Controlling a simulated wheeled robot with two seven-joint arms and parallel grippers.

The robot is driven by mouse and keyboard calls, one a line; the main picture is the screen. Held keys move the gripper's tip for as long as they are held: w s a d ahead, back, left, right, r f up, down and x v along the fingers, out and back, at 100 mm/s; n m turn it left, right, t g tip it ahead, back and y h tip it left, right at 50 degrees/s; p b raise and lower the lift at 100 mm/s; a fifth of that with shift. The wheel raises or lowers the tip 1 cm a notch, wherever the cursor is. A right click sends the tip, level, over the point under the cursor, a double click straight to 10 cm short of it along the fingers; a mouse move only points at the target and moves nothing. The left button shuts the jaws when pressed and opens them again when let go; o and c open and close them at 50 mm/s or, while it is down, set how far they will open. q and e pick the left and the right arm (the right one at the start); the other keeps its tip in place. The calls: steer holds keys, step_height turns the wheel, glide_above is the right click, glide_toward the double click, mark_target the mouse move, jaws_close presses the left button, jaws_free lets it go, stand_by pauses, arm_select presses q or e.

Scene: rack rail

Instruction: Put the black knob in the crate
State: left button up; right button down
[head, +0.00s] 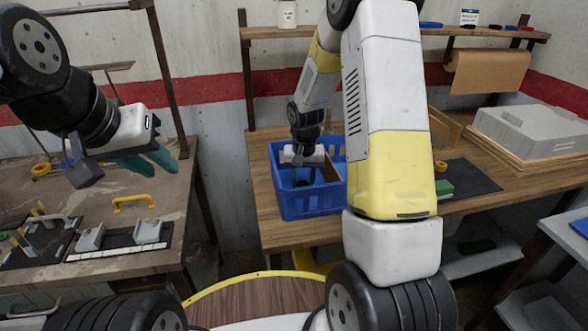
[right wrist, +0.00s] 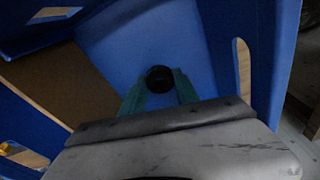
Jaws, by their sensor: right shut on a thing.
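The blue crate (head: 312,204) stands on the wooden bench in the middle of the head view. My right gripper (head: 303,177) reaches down into it, and its fingers are mostly hidden by the crate and the wrist. In the right wrist view the black knob (right wrist: 160,79) sits between the green fingertips of my right gripper (right wrist: 159,90), with the blue crate's walls (right wrist: 215,50) around it. I cannot tell whether the knob touches the crate's floor. My left gripper (head: 150,160) hangs over the left table, its green fingers seen from the side; the gap between them is unclear.
A brown panel (right wrist: 75,75) stands inside the crate at the left of the wrist view. A grey case (head: 530,128) lies on the bench at the right. The left table holds a yellow handle (head: 134,203) and grey fixtures (head: 148,231). A shelf (head: 400,33) runs above the bench.

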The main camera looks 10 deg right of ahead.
steer(key=c, duration=0.9)
jaws_free()
steer(key=shift+f, duration=0.15)
steer(key=s+r+n+t+y, duration=0.1)
steer(key=s+r, duration=0.4)
steer(key=r, duration=0.6)
steer(key=s+r+t, duration=0.1)
steer(key=s+r, duration=0.4)
steer(key=r, duration=0.7)
steer(key=s+a+r+n+t, duration=0.1)
steer(key=s+r, duration=0.1)
steer(key=s, duration=0.5)
steer(key=s+r+t+y, duration=0.1)
steer(key=s+r, duration=0.1)
steer(key=s, duration=0.5)
steer(key=shift+s+a+r+n+t, duration=0.15)
steer(key=shift+a+r+n+t, duration=0.1)
steer(key=shift+a+n+t, duration=0.15)
